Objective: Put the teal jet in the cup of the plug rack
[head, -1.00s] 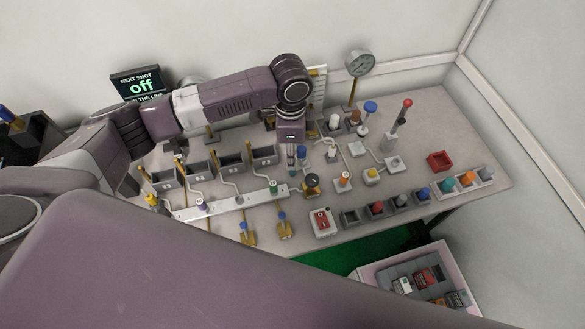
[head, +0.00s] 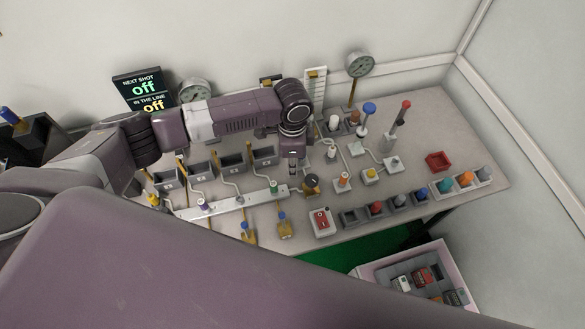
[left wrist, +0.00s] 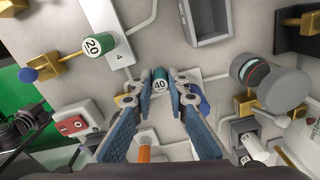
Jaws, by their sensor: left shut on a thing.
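My left gripper (head: 293,164) points down over the middle of the bench. In the left wrist view its fingers (left wrist: 160,88) are shut on a green-teal jet marked 40 (left wrist: 160,80). The jet's lower end is hidden, so I cannot tell whether it still touches something beneath. In the head view it is too small to make out. Dark cups in a front row hold coloured plugs, and one cup (head: 350,219) looks empty. Lighter cups at the row's right end hold a teal piece (head: 445,187) and an orange piece (head: 465,178). I cannot tell which holder is the plug rack. My right gripper is out of view.
A green jet marked 20 (left wrist: 96,45) stands on a white strip (head: 240,200). A red switch box (head: 321,221), a black knob (head: 311,183) and an orange-topped valve (head: 343,180) stand close by. A red tray (head: 438,161) lies right; the surface around it is clear.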

